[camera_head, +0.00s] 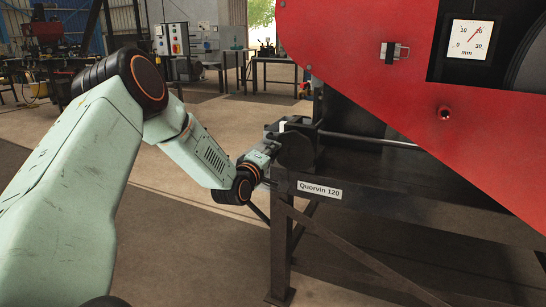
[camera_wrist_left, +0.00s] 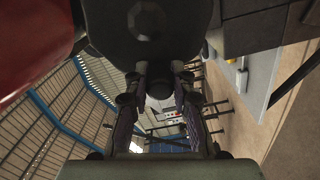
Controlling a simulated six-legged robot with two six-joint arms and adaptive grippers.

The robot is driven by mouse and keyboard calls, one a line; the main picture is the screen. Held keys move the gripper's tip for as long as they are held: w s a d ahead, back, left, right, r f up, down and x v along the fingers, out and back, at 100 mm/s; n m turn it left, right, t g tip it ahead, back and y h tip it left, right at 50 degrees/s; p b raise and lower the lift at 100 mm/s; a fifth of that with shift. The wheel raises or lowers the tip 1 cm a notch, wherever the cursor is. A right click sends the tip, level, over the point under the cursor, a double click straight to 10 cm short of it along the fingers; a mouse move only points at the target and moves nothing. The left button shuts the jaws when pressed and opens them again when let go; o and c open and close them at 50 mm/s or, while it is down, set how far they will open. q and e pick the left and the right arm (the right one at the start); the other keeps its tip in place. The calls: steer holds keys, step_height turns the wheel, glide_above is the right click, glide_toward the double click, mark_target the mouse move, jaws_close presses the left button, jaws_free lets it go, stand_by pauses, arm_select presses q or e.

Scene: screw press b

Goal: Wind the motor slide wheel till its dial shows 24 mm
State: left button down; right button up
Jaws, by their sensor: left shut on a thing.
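The dial (camera_head: 469,39) is a white square face marked 0, 10, 20, 30 and mm, at the upper right of the head view. Its thin red needle points up and right, close to the 20. The dark motor slide wheel (camera_head: 296,151) is at the left end of the black bench, partly hidden by my gripper. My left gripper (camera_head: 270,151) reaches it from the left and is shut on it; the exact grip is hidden. In the left wrist view, a dark round part (camera_wrist_left: 150,28) lies just beyond the two fingers (camera_wrist_left: 160,85). My right gripper is out of view.
The red guard panel (camera_head: 380,60) slopes down to the right above the bench. The black bench frame (camera_head: 400,195) carries a "Quorvin 120" plate (camera_head: 319,190) and has legs and a diagonal brace. Open floor (camera_head: 200,270) lies left of it; workshop machines stand behind.

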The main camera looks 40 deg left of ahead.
arm_select(q)
steer(key=shift+f+n+b, duration=0.25)
steer(key=shift+n+b, duration=0.05)
steer(key=shift+n, duration=0.2)
steer(key=c, duration=1.1)
jaws_free()
steer(key=shift+s, duration=0.1)
steer(key=shift+v, duration=5.9)
